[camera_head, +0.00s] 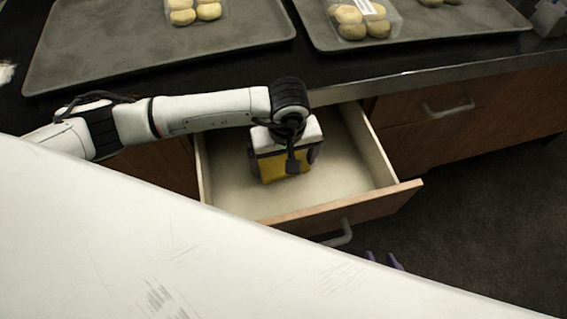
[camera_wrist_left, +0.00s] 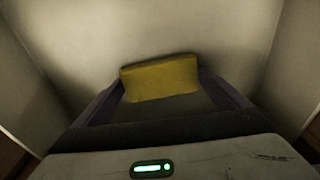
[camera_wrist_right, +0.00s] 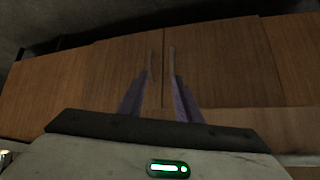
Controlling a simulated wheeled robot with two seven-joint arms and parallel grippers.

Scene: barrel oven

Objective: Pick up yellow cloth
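The yellow cloth (camera_head: 283,167) lies in the open drawer (camera_head: 240,187), partly covered by my left gripper in the head view. The left wrist view shows it as a yellow block (camera_wrist_left: 160,79) between the fingers. My left gripper (camera_wrist_left: 163,82) is inside the drawer, pointing down, with its fingers wide apart on either side of the cloth. Whether the fingertips touch the cloth I cannot tell. My right gripper (camera_wrist_right: 162,88) has its fingers apart with nothing between them. Its purple fingertips show in the head view (camera_head: 383,261) outside, below the drawer front.
The drawer has wooden walls and a grey handle (camera_head: 338,234) on its front. Above it is the dark counter (camera_head: 330,71) with two trays (camera_head: 110,48) (camera_head: 430,32) holding packs of buns. Wooden cabinet doors (camera_wrist_right: 220,70) face my right gripper. The drawer's right part is empty.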

